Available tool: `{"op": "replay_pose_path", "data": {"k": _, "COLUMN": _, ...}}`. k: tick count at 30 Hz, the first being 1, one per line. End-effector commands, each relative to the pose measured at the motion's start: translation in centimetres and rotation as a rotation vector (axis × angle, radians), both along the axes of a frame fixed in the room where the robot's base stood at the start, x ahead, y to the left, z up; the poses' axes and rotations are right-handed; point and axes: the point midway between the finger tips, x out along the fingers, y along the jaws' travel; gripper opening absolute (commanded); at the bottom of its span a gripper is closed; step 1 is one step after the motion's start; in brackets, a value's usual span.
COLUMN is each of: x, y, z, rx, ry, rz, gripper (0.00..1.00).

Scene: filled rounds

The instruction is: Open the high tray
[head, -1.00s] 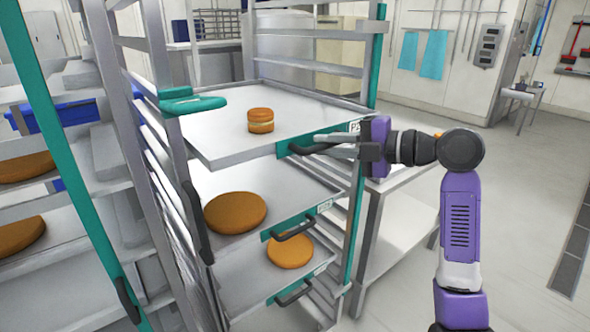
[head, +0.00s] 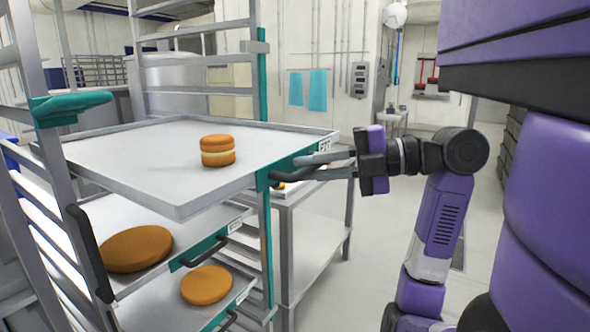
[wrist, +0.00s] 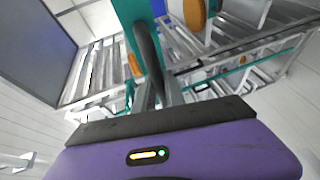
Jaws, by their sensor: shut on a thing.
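The high tray (head: 120,150) is a flat metal sheet tray in the rack, sticking well out past the rack's front post. A layered round cake (head: 218,151) stands on it near its front. The tray has a teal front strip with a dark bar handle (head: 285,177). My gripper (head: 318,165) is at this handle, shut on it, on the tray's right side in the head view. In the wrist view the dark handle (wrist: 149,50) runs up from between the gripper fingers (wrist: 157,95).
Below are further trays with flat round cakes, a middle one (head: 138,249) and a lower one (head: 206,285). A teal latch-like arm (head: 72,107) sits at the rack's left post. A metal side table (head: 310,205) stands behind the handle. Floor shows clear at right.

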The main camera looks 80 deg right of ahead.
Motion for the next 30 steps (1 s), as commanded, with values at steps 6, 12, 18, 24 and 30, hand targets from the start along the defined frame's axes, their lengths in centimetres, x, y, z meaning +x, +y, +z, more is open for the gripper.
{"op": "replay_pose_path", "data": {"k": 6, "x": -0.4, "y": 0.1, "z": -0.1, "rx": 0.002, "ry": 0.003, "rz": 0.000, "gripper": 0.00}}
{"op": "replay_pose_path", "data": {"k": 12, "x": -0.4, "y": 0.1, "z": -0.1, "rx": 0.002, "ry": 0.003, "rz": 0.001, "gripper": 0.00}}
{"op": "replay_pose_path", "data": {"k": 18, "x": -0.4, "y": 0.1, "z": -0.1, "rx": 0.002, "ry": 0.002, "rz": 0.001, "gripper": 0.36}}
{"op": "replay_pose_path", "data": {"k": 24, "x": -0.4, "y": 0.1, "z": 0.0, "rx": 0.001, "ry": 0.001, "rz": 0.001, "gripper": 0.36}}
{"op": "replay_pose_path", "data": {"k": 30, "x": -1.4, "y": -0.1, "z": 0.1, "rx": 0.001, "ry": 0.000, "rz": -0.002, "gripper": 0.36}}
